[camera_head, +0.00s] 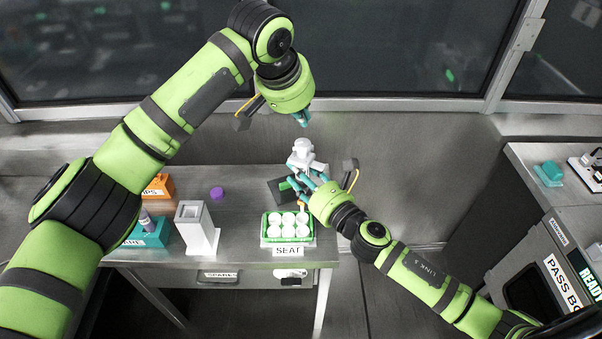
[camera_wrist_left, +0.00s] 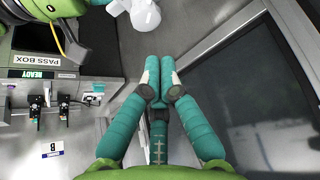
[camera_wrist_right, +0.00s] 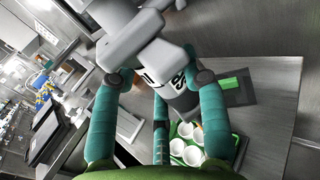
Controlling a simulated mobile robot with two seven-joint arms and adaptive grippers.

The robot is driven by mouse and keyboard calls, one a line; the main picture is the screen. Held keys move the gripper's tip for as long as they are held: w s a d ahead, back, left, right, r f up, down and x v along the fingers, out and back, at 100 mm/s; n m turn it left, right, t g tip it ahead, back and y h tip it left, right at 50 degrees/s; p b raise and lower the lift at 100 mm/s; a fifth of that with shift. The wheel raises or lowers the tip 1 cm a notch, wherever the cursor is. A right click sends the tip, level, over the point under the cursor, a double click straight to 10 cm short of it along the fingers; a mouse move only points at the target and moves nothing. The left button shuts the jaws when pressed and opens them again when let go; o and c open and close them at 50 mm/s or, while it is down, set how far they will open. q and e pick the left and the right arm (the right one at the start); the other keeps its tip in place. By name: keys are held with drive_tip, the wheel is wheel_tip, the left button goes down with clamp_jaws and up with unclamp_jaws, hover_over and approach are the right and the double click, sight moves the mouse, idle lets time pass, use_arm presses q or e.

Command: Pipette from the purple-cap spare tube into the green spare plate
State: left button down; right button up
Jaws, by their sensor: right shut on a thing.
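My right gripper (camera_head: 309,187) is shut on a white and grey pipette (camera_head: 302,154), holding it above the back right of the bench. The pipette fills the space between the fingers in the right wrist view (camera_wrist_right: 140,42); its tip is hidden there. The green plate (camera_head: 264,228) with several white wells sits at the bench's front right, behind a "SEAT" label. A purple cap (camera_head: 217,193) lies on the bench. A tube (camera_head: 146,219) stands in a teal rack (camera_head: 153,239) at left, partly hidden by my left arm. My left gripper (camera_head: 303,117) is shut and empty, high behind the pipette.
An orange box (camera_head: 160,186) marked "TIPS" is partly covered by my left arm. A white upright holder (camera_head: 194,226) stands between rack and plate. A dark pad with a green patch (camera_head: 280,192) lies behind the plate. The pass box (camera_head: 545,280) is across a gap at right.

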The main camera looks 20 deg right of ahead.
sight(304, 141)
use_arm(q)
drive_tip(key=shift+f, duration=2.1)
drive_tip(key=shift+f, duration=0.65)
use_arm(e)
drive_tip(key=shift+r, duration=0.1)
use_arm(q)
drive_tip(key=shift+r, duration=3.05)
drive_tip(key=s+a, duration=0.8)
drive_tip(key=s, duration=0.2)
drive_tip(key=shift+r, duration=0.15)
use_arm(e)
drive_tip(key=shift+r, duration=0.1)
